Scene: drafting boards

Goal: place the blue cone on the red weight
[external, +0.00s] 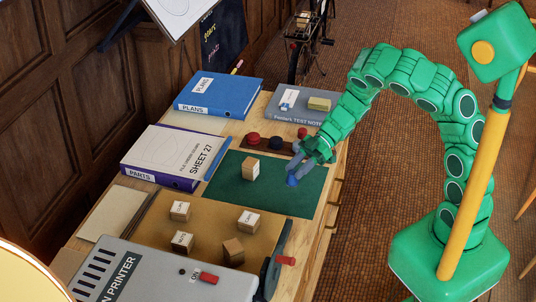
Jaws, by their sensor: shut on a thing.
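The blue cone (292,181) is at the tips of my gripper (297,171), low over the right part of the dark green mat (290,204). My gripper is shut on it. The fingers hide part of the cone, and I cannot tell whether it touches the mat. A round red weight (253,138) stands behind the mat, to the left of a dark round piece (276,143). Another small red piece (302,132) is to the right of the dark one, close to my arm.
A wooden block (250,169) stands on the mat left of my gripper. Several labelled blocks sit on the tan board (210,230) in front. Blue and purple binders (160,178) line the left; a grey book (296,104) lies behind. A grey printer (165,275) fills the near end.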

